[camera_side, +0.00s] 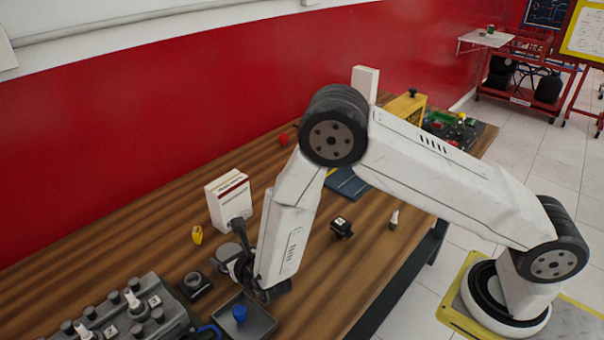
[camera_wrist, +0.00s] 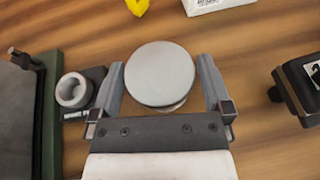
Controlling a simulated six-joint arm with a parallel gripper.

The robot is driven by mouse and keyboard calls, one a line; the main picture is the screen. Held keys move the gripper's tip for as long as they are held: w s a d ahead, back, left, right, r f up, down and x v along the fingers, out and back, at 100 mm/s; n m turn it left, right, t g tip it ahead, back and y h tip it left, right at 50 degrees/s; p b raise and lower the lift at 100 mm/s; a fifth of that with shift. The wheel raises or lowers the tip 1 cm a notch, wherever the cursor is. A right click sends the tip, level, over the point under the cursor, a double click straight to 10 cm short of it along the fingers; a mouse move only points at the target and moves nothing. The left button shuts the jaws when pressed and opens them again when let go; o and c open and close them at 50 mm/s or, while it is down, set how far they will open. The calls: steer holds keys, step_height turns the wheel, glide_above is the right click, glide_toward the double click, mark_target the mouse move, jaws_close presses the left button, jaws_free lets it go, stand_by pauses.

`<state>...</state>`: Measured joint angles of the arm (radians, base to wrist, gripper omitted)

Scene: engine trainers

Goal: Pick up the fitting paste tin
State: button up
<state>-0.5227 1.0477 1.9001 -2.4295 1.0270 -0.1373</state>
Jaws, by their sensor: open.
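The fitting paste tin is likely the round, flat grey-lidded tin (camera_wrist: 161,75) in the wrist view. It sits between the two fingers of my gripper (camera_wrist: 161,62), with a small gap on each side. My gripper is open, and the fingers reach alongside the tin. In the side view my gripper (camera_side: 240,262) is low over the wooden bench, and a grey disc, likely the tin's lid (camera_side: 228,252), shows at its left side. The tin's lower part is mostly hidden under its lid, and I cannot tell the fingers' exact height.
A white box (camera_side: 228,200) and a yellow item (camera_side: 197,235) stand behind. A dark ring-shaped part (camera_side: 194,285) is close on the left, beside a grey tray (camera_side: 262,322) holding a blue piece (camera_side: 239,313). A black block (camera_side: 341,227) lies to the right, with bare bench around it.

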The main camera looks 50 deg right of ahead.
steer(key=c, duration=1.1)
steer(key=shift+r, duration=0.2)
steer(key=shift+r, duration=0.8)
steer(key=s+d+r, duration=0.1)
steer(key=s+r, duration=0.2)
steer(key=s, duration=0.1)
steer(key=s+d+r, duration=0.1)
steer(key=s+r, duration=0.3)
steer(key=s, duration=0.1)
steer(key=s+d+r, duration=0.1)
steer(key=s+r, duration=0.3)
steer(key=shift+s+d, duration=0.2)
steer(key=shift+d, duration=0.15)
